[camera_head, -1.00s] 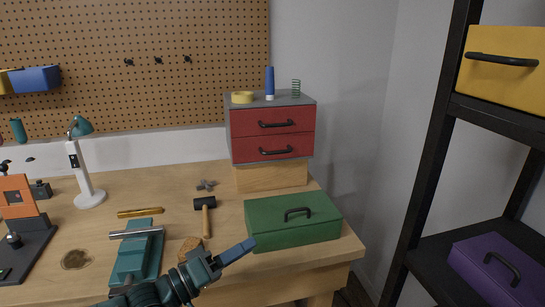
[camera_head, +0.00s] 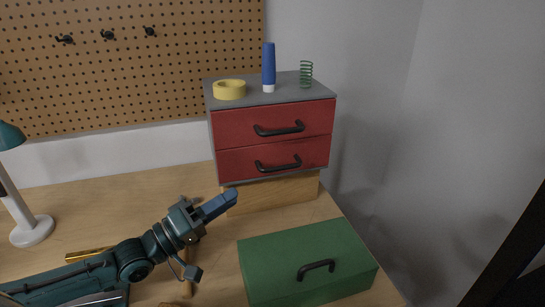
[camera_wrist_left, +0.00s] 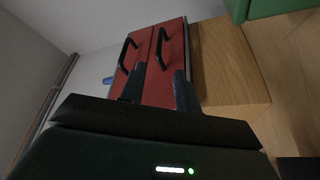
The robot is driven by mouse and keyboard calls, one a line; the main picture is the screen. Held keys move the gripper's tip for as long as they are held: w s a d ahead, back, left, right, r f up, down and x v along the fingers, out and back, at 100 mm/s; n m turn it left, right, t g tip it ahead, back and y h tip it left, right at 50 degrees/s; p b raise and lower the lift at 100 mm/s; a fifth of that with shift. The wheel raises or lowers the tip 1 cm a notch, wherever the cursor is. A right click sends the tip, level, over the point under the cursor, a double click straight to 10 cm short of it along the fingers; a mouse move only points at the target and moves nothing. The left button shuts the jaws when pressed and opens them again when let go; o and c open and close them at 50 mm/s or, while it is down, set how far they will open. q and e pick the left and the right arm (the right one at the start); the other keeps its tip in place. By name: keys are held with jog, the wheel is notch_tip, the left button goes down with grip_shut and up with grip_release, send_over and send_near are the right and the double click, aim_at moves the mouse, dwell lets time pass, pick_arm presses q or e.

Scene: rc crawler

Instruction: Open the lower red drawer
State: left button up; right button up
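The lower red drawer (camera_head: 240,163) is shut in the grey cabinet, below an upper red drawer (camera_head: 235,127). Its black bar handle (camera_head: 278,165) is also seen in the left wrist view (camera_wrist_left: 160,48). My left gripper (camera_head: 232,196) is in front of the cabinet, below and left of the lower handle, pointing toward the right. In the left wrist view its two fingers (camera_wrist_left: 158,85) stand apart with nothing between them, and the lower handle shows beyond the gap. The fingers are not around the handle. My right gripper is not in view.
The cabinet rests on a wooden block (camera_head: 275,193). A green box (camera_head: 310,250) with a black handle sits in front, to the right. Yellow tape (camera_head: 229,90), a blue tube (camera_head: 268,65) and a green spring (camera_head: 306,73) stand on top. A lamp (camera_head: 30,225) is at left.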

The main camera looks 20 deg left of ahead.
aim_at(276, 168)
pick_arm(q)
jog(key=p+x, duration=0.2)
jog(key=x, duration=1.1)
jog(key=shift+d, duration=0.1)
jog(key=shift+c, duration=0.5)
grip_shut()
